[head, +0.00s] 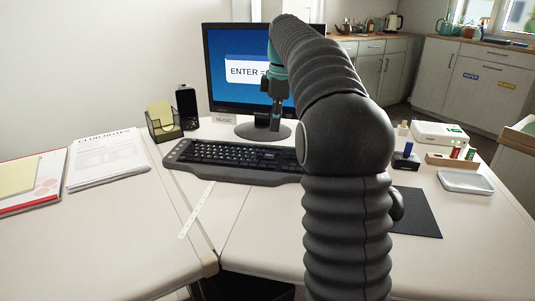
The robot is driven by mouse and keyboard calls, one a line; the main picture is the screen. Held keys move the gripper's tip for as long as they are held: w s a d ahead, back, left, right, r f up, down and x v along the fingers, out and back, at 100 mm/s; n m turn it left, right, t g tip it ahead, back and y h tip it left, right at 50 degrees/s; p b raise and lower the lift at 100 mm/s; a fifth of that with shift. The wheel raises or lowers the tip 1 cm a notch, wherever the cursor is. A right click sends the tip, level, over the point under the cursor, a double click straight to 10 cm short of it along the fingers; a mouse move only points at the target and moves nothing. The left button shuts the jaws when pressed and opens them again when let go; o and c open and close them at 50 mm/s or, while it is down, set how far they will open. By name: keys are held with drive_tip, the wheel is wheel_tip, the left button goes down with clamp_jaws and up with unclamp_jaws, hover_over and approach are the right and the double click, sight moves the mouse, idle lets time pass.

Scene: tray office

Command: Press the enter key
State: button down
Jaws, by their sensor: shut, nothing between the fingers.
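A black keyboard (235,159) lies on the white desk below the monitor. Its right end, on the side where the enter key would lie, is partly hidden behind my arm, and I cannot make out the enter key. My gripper (275,124) points down, with its fingers together and empty. It appears in front of the monitor stand and above the far right part of the keyboard. The gap between its tips and the keys is hard to judge. The monitor (235,95) shows a blue screen with the word ENTER, partly covered by my gripper.
A pen holder with yellow notes (164,122) and a black phone (187,106) stand left of the monitor. Papers (105,158) and a white ruler (197,209) lie at left. A dark mat (418,212), a clear tray (466,181) and small office items are at right.

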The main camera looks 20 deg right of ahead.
sight(273, 156)
drive_tip(key=shift+f, duration=0.1)
drive_tip(key=shift+a+f, duration=0.1)
drive_tip(key=shift+f, duration=0.75)
drive_tip(key=f+b, duration=0.4)
drive_tip(key=f, duration=0.1)
drive_tip(key=shift+w+a, duration=0.1)
drive_tip(key=shift+a, duration=0.15)
drive_tip(key=shift+f, duration=0.1)
drive_tip(key=shift+f+b, duration=0.45)
drive_tip(key=shift+f, duration=0.1)
drive_tip(key=shift+d+r, duration=0.15)
drive_tip(key=shift+r, duration=0.1)
drive_tip(key=shift+s+d+r+p, duration=0.2)
drive_tip(key=shift+s+d+p, duration=0.05)
drive_tip(key=shift+d+p, duration=0.2)
drive_tip(key=shift+s+d+r+p, duration=0.2)
drive_tip(key=shift+s+d+p, duration=0.05)
drive_tip(key=shift+d+p, duration=0.15)
drive_tip(key=shift+s+d, duration=0.2)
drive_tip(key=shift+d, duration=0.2)
